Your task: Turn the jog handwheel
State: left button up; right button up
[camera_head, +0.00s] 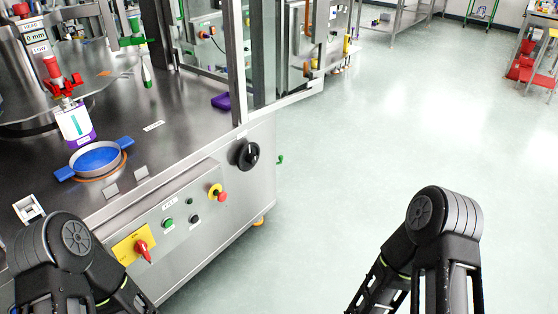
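The black jog handwheel (248,155) sits on the steel end face of the machine cabinet (262,185), just below the tabletop's front right corner. It is round and dark, with a lighter mark near its middle. Nothing touches it. My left arm shows at the bottom left, in front of the cabinet, and my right arm at the bottom right, over open floor. Only dark arm links and joints show. Neither gripper's fingertips are in the picture, and both arms are apart from the handwheel.
The front panel has a red switch on a yellow plate (131,243), a red emergency button (220,194) and a green button (167,223). The floor (350,150) right of the cabinet is clear.

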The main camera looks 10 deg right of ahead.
aim_at(249, 156)
jog(key=i+l+u, duration=0.4)
jog(key=i, duration=0.25)
jog(key=i+l+u, duration=0.4)
jog(key=i+l, duration=0.2)
jog(key=l, duration=0.15)
